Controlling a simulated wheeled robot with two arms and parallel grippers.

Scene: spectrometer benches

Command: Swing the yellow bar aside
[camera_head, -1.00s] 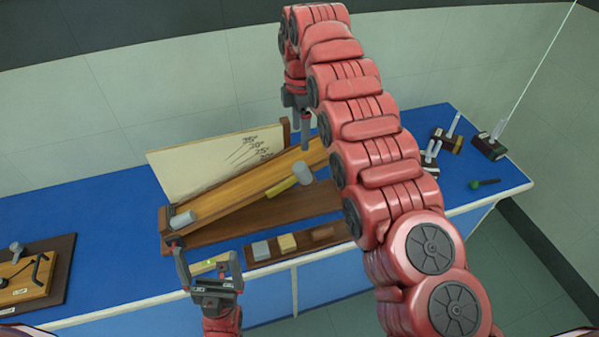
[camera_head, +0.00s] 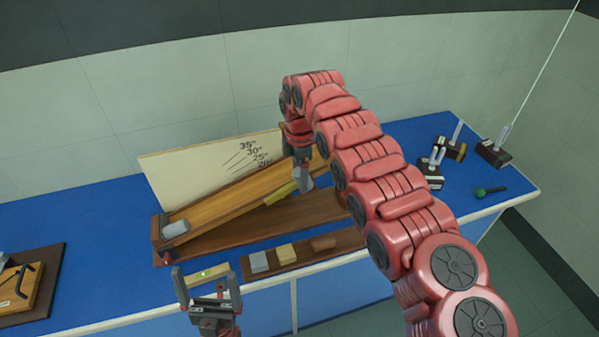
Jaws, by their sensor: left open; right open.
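The yellow bar (camera_head: 281,194) lies across the wooden ramp (camera_head: 215,206), part way up its slope. My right gripper (camera_head: 303,184) is open and low over the ramp, right by the upper right end of the bar. I cannot tell whether it touches the bar. The grey cylinder at that end of the bar is mostly or wholly hidden by this gripper. Another grey cylinder (camera_head: 176,230) rests at the ramp's lower left end. My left gripper (camera_head: 207,281) is open and empty in front of the bench's front edge, away from the bar.
A pale angle board (camera_head: 190,173) stands behind the ramp. A wooden tray (camera_head: 289,265) with a grey block, a tan block and a brown cylinder lies in front. Small stands (camera_head: 432,170) and a green-ended tool (camera_head: 481,192) are at right. A board (camera_head: 38,310) lies at left.

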